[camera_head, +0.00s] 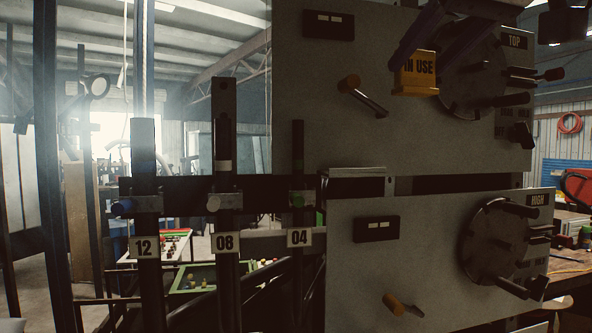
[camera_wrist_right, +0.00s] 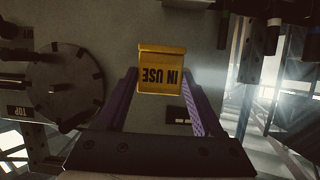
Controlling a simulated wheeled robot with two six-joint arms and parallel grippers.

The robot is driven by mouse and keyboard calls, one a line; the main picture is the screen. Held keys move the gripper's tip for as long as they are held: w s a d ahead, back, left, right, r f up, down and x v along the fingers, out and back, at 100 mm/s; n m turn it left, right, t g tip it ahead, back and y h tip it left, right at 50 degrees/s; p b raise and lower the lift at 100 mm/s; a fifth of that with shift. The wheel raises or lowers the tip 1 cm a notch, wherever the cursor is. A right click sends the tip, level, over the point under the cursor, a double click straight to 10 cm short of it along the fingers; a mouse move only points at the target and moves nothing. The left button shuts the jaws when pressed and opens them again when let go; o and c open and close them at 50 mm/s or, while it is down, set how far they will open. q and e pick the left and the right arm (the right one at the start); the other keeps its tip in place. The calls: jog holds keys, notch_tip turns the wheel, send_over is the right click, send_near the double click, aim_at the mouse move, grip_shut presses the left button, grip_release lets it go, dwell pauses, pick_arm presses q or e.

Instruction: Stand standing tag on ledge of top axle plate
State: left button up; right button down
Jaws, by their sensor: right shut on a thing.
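The standing tag (camera_head: 418,74) is a yellow piece marked IN USE. My right gripper (camera_wrist_right: 159,82) is shut on it; the tag (camera_wrist_right: 162,74) sits between the purple fingers and its lettering is upside down in the right wrist view. I cannot make out the ledge clearly; my right arm covers part of the disc. My left gripper is in neither view.
A lower grey plate (camera_head: 370,275), labelled HIGH, has a similar handled disc (camera_head: 492,240). Dark posts numbered 12, 08 and 04 stand at left.

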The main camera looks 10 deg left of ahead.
jog(key=shift+w+a, duration=0.1)
jog(key=shift+a, duration=0.4)
jog(key=shift+w+a+f, duration=0.15)
jog(key=shift+w+a, duration=0.05)
jog(key=shift+a, duration=0.05)
jog(key=w+a+f, duration=0.4)
jog(key=w, duration=0.1)
jog(key=w+a+f, duration=0.2)
jog(key=w+a, duration=0.1)
jog(key=shift+w+a+f, duration=0.1)
jog(key=shift+w+f, duration=0.1)
jog(key=shift+f, duration=1.1)
jog(key=shift+f+y, duration=0.3)
jog(key=shift+f, duration=0.7)
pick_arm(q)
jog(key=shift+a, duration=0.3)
